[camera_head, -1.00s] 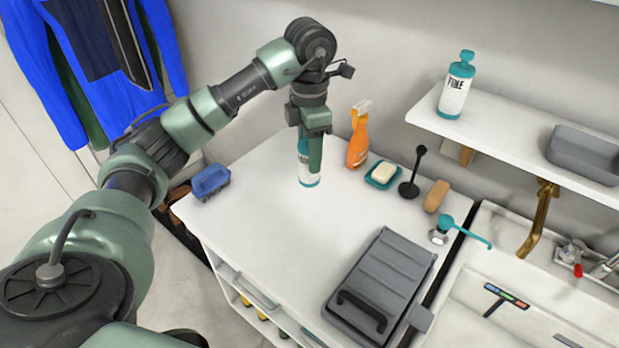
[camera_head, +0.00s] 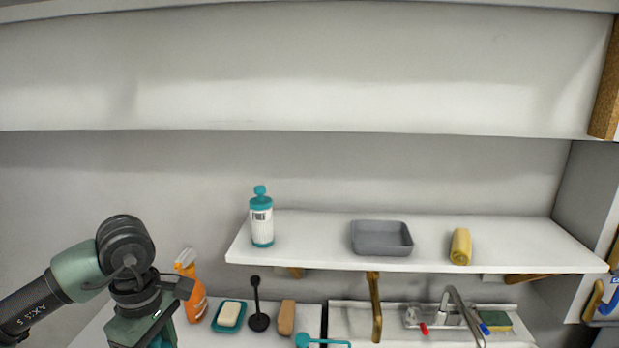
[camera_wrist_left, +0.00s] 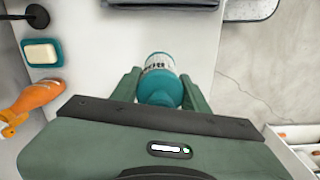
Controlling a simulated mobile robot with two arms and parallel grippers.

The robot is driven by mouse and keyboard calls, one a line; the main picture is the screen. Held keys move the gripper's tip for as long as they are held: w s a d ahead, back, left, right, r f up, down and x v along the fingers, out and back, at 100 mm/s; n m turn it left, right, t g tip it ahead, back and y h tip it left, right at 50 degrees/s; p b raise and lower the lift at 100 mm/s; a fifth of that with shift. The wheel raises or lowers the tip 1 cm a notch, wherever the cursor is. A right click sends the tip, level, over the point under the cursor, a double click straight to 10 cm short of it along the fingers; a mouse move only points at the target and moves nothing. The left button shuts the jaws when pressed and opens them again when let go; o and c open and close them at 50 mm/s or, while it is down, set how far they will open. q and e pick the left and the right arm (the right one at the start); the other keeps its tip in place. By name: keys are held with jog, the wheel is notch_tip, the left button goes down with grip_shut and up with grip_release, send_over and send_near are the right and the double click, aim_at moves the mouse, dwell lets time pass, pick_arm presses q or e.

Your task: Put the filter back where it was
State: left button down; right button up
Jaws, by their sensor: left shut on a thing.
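My left gripper (camera_wrist_left: 160,88) is shut on a white and teal canister (camera_wrist_left: 158,62), with one finger on each side. I take this canister to be the filter, but its label is only partly readable. In the head view my left wrist (camera_head: 140,300) points down at the lower left, left of the orange spray bottle. The fingertips are below the picture edge there, so I cannot tell whether the canister touches the counter. A similar white and teal bottle (camera_head: 261,220) stands upright at the left end of the wall shelf (camera_head: 310,235). My right gripper is not in view.
The shelf also holds a grey tray (camera_head: 382,239) and a rolled yellow cloth (camera_head: 460,247), with bare gaps between. Near my wrist stand the orange spray bottle (camera_head: 192,290), soap dish (camera_head: 229,316), black stand (camera_head: 259,320) and brown block (camera_head: 287,317). The sink faucet (camera_head: 458,312) is right.

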pick_arm(q)
jog(key=s+d+f+m, duration=0.2)
jog(key=s+d+m, duration=0.1)
jog(key=s+m, duration=0.2)
jog(key=s+d+f+m, duration=0.2)
jog(key=s+m, duration=0.3)
jog(key=m, duration=0.5)
jog(key=shift+d+f, duration=0.3)
jog(key=shift+d, duration=0.4)
